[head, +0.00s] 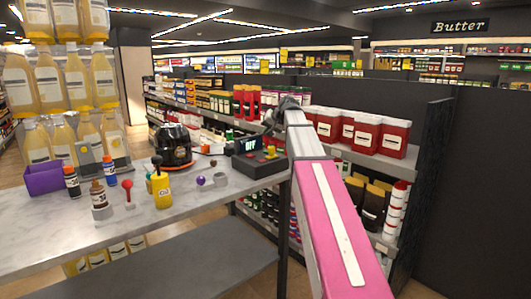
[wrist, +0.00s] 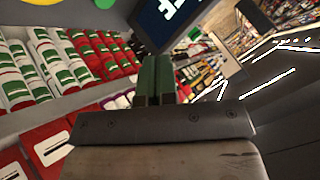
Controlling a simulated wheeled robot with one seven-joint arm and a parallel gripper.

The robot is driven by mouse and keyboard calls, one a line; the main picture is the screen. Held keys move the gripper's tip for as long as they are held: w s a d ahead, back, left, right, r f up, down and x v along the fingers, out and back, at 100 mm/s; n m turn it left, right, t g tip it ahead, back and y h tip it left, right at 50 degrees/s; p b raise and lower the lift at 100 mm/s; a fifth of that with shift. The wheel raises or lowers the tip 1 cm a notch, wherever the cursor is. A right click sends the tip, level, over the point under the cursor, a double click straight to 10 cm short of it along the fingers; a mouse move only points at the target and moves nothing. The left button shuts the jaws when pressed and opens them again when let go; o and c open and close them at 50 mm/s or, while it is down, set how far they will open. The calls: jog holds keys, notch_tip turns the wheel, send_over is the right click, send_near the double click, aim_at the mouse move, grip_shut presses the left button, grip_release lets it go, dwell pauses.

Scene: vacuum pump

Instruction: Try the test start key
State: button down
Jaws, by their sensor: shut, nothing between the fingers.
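A dark control box (head: 258,166) sits at the right end of the grey table. Its raised display (head: 248,145) reads OFF, and small coloured keys, including a yellow one, lie on its top. I cannot tell which is the test start key. My gripper (head: 270,124) is above and just behind the box, at the end of my pink and white arm. In the wrist view my gripper (wrist: 155,68) is shut and empty, its fingertips pointing at the lower edge of the tilted display (wrist: 166,20). A yellow round part (wrist: 14,4) shows at the top left.
Shelves with red-labelled tubs (head: 367,134) stand behind.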

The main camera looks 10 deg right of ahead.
jog(key=shift+f, duration=2.8)
jog(key=shift+f, duration=0.4)
jog(key=shift+f, duration=0.45)
dwell(0.5)
jog(key=shift+r, duration=0.9)
jog(key=shift+r, duration=2.5)
